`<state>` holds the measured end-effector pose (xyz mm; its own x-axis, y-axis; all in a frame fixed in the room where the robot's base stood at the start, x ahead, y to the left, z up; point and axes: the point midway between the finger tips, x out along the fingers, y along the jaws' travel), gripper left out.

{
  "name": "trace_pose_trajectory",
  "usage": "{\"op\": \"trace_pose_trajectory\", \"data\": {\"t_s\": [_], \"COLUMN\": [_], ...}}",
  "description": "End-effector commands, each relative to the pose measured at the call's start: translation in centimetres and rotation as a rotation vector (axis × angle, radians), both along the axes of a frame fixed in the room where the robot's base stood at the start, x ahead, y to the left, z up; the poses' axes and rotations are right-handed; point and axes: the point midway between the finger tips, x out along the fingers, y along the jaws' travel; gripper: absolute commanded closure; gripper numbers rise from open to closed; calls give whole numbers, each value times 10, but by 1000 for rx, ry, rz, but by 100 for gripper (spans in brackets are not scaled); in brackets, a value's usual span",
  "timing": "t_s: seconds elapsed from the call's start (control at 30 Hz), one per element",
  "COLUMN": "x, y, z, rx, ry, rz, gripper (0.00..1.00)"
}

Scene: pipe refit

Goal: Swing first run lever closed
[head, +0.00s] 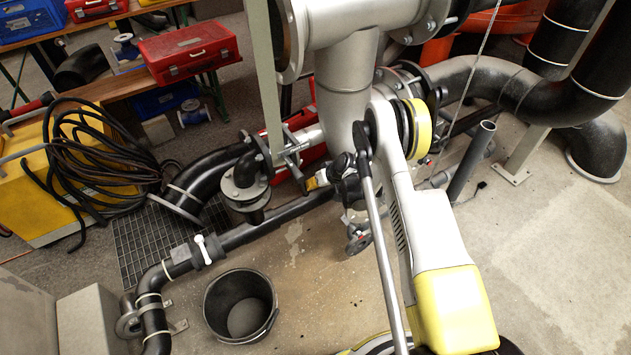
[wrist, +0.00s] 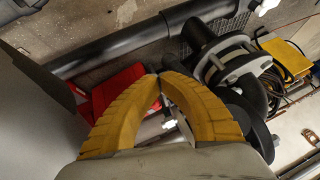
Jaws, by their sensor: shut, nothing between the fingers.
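A small white lever (head: 203,249) sits on a black valve body on the low black pipe (head: 270,223) in the head view. It appears to lie across the pipe's line. A white piece that may be the same lever shows at the top right edge of the wrist view (wrist: 265,6). My gripper (head: 314,183) is up and to the right of the lever, near the pipe's far stretch and well apart from the lever. In the wrist view its yellow fingers (wrist: 160,77) meet at the tips with nothing between them.
A black bucket (head: 240,283) stands on the floor just below the lever. A flanged black elbow (head: 243,178) rises close to my gripper's left. A yellow machine with coiled black hose (head: 85,165) stands at left. Large grey pipework (head: 345,75) hangs above my gripper.

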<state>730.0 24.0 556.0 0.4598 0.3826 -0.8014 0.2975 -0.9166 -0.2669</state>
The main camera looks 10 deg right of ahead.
Motion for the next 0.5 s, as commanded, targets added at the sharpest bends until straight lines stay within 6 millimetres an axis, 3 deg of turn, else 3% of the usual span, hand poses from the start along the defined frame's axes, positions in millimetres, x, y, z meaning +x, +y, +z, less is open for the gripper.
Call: {"op": "trace_pose_trajectory", "data": {"t_s": [0.5], "x": [-5], "y": [16], "z": [-8], "rx": [118], "ry": [38], "rz": [0], "gripper": [100]}}
